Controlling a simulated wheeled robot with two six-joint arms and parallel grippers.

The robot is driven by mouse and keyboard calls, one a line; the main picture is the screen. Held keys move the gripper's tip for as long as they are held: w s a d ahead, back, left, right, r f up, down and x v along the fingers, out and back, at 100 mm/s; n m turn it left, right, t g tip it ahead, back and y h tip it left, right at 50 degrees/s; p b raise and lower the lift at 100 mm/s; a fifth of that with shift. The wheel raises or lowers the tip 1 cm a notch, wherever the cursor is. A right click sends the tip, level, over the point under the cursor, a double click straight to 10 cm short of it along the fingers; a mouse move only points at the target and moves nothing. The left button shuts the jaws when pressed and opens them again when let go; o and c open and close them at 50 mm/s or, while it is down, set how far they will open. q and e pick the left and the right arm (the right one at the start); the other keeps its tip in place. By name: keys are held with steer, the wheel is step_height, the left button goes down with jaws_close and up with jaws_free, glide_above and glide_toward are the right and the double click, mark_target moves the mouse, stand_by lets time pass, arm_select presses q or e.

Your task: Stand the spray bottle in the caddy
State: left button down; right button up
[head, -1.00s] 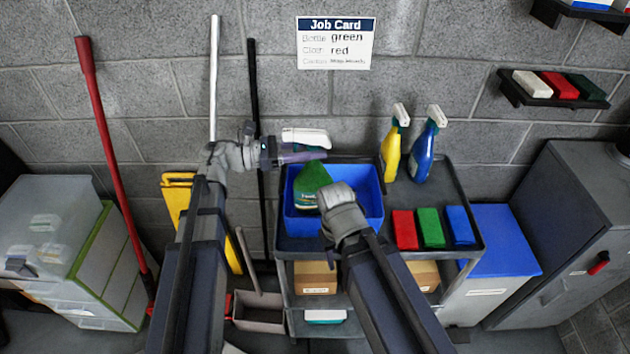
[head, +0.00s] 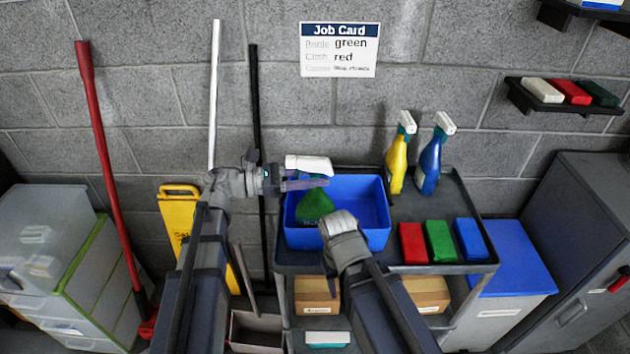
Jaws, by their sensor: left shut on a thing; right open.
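The green spray bottle (head: 315,206) with a white spray head (head: 308,164) is over the left part of the blue caddy (head: 362,237), on the cart's top shelf. My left gripper (head: 305,182) is shut on the bottle just under its head, coming from the left. The bottle's lower end shows inside the caddy's outline; I cannot tell whether it touches the floor of the caddy. My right gripper (head: 335,222) is in front of the caddy's near wall. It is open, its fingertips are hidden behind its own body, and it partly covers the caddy.
A yellow spray bottle (head: 398,160) and a blue spray bottle (head: 430,163) stand right of the caddy. Red (head: 412,243), green (head: 439,241) and blue (head: 470,238) cloths lie at the shelf's front right. The job card (head: 339,50) reads green bottle, red cloth.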

arm_select(q)
steer(key=shift+r, duration=0.1)
steer(key=shift+c, duration=2.4)
jaws_free()
steer(key=shift+a, duration=0.2)
steer(key=s+a, duration=0.1)
steer(key=a, duration=1)
steer(key=shift+s+a, duration=0.25)
steer(key=shift+s, duration=0.15)
